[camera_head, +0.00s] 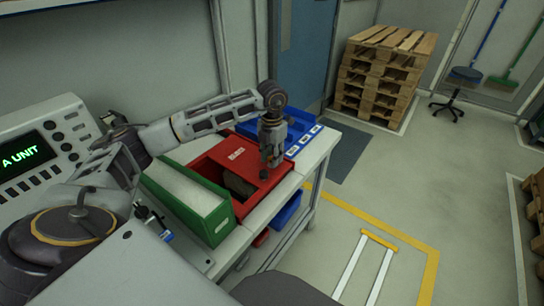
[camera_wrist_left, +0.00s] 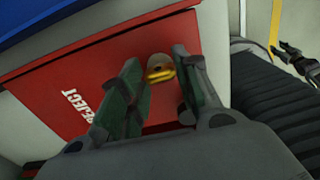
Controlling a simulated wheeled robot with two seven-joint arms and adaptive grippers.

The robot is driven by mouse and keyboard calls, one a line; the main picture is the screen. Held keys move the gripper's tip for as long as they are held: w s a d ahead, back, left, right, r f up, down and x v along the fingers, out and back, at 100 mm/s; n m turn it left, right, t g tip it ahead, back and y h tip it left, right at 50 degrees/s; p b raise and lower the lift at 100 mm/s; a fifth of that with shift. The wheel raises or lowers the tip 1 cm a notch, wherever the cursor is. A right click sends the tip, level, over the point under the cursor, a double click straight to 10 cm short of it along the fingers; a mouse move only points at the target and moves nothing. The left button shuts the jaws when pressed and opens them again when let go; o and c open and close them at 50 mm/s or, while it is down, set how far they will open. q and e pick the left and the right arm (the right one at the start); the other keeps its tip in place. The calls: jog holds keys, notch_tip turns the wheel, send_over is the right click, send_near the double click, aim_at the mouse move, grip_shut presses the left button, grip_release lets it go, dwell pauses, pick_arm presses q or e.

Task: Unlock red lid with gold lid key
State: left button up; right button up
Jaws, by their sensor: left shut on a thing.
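The red lid (camera_head: 236,153) covers part of a red box on the bench and carries a white label. In the left wrist view the red lid (camera_wrist_left: 62,92) shows white REJECT lettering. My left gripper (camera_head: 270,162) points down over the lid's right part. In the left wrist view my left gripper (camera_wrist_left: 158,90) is shut on the gold lid key (camera_wrist_left: 160,74), which shows between the fingers. The key is at a round, pale fitting on the lid; the fingers hide how far it is in or turned. A dark gripper (camera_wrist_left: 298,62), apparently my right, shows small at upper right.
A green bin (camera_head: 205,215) stands left of the red box (camera_head: 240,208), which has a dark thing inside. A blue tray (camera_head: 300,138) with white labels is behind it to the right. Stacked pallets (camera_head: 385,70) stand farther back.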

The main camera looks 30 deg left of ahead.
pick_arm(q)
jog(key=shift+r, duration=0.1)
jog(key=o, duration=1)
jog(key=shift+r, duration=5.95)
